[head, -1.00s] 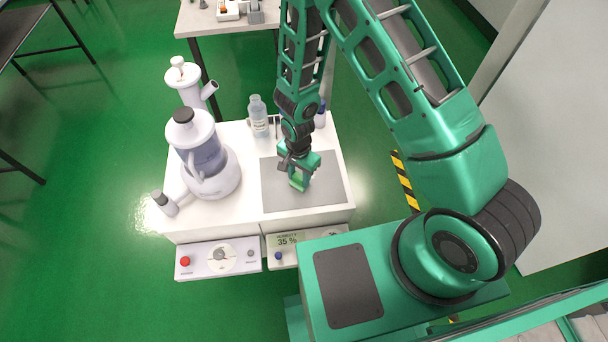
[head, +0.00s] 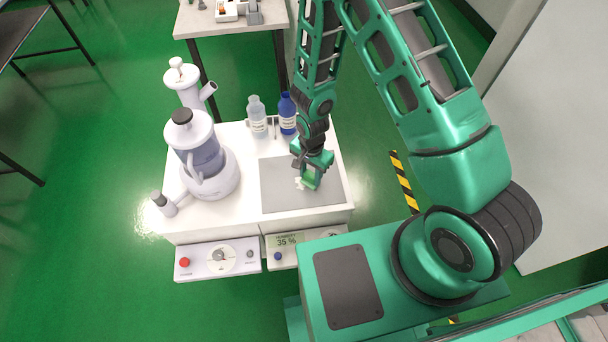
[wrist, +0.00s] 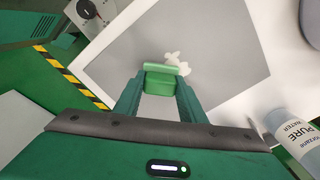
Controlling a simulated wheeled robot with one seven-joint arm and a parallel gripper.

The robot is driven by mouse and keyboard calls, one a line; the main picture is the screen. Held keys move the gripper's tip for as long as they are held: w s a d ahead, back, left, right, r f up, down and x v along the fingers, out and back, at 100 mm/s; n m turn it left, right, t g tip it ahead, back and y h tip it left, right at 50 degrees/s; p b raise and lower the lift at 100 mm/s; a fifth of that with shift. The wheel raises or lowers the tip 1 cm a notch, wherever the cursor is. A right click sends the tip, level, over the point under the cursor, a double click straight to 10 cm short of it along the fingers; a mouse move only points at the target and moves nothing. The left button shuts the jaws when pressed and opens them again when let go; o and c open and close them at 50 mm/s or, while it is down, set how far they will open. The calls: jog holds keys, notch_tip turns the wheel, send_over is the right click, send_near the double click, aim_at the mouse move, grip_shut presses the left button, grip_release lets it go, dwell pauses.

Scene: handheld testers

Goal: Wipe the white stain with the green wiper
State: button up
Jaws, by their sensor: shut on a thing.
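My gripper (head: 312,181) is over the right part of the grey plate (head: 278,188) on the white bench. In the wrist view my gripper (wrist: 160,88) is shut on the green wiper (wrist: 162,80), which shows between the two fingers. The white stain (wrist: 178,62) is an irregular patch on the grey plate, just beyond the wiper's far edge and partly to its right. In the head view the stain (head: 299,183) shows just left of the gripper. I cannot tell whether the wiper touches the plate.
A white machine with a dark vessel (head: 205,165) stands left of the plate. A clear bottle (head: 257,117) and a blue bottle (head: 287,115) stand behind it. Control panels (head: 218,259) line the bench front. The left of the plate is clear.

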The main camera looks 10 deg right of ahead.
jog(key=shift+s+d, duration=0.15)
jog(key=shift+d, duration=0.75)
jog(key=shift+r, duration=3.85)
